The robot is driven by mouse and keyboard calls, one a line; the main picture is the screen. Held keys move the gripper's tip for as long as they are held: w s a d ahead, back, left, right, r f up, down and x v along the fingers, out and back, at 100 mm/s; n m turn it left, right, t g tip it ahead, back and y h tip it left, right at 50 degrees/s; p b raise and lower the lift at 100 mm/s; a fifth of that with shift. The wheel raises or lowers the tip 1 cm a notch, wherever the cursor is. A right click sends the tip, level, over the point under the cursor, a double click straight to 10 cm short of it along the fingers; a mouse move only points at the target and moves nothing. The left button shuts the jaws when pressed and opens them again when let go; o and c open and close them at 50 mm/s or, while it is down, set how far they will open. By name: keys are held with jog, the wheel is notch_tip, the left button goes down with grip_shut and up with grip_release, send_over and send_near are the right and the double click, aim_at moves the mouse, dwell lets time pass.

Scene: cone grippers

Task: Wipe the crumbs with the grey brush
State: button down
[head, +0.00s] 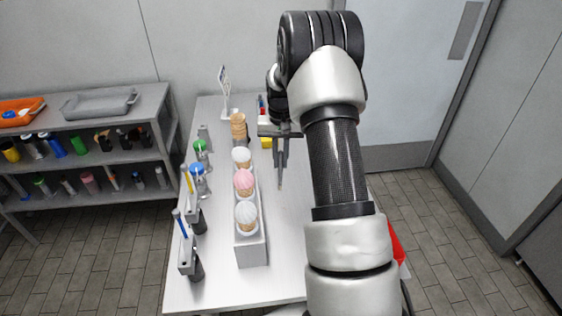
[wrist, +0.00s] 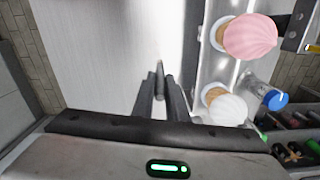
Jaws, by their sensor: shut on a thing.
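My gripper (head: 280,165) is over the right half of the white table, to the right of the cone stand. It is shut on a thin grey stick-like thing, which I take to be the grey brush (head: 281,186); its light tip points down. In the wrist view the grey brush (wrist: 160,72) shows between the two dark fingers (wrist: 160,95). Much of it is hidden by the fingers. I cannot tell whether its tip touches the table. I cannot make out any crumbs on the table (head: 225,285) in either view.
A white stand (head: 252,252) holds a row of three ice cream cones left of my gripper. Stacked cones (head: 239,132) stand behind it. Holders with a blue brush (head: 180,224) and a yellow brush (head: 186,180) line the left edge. A shelf (head: 100,119) stands further left.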

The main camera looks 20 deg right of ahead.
jog(key=shift+r+p, duration=0.5)
jog(key=shift+r, duration=0.7)
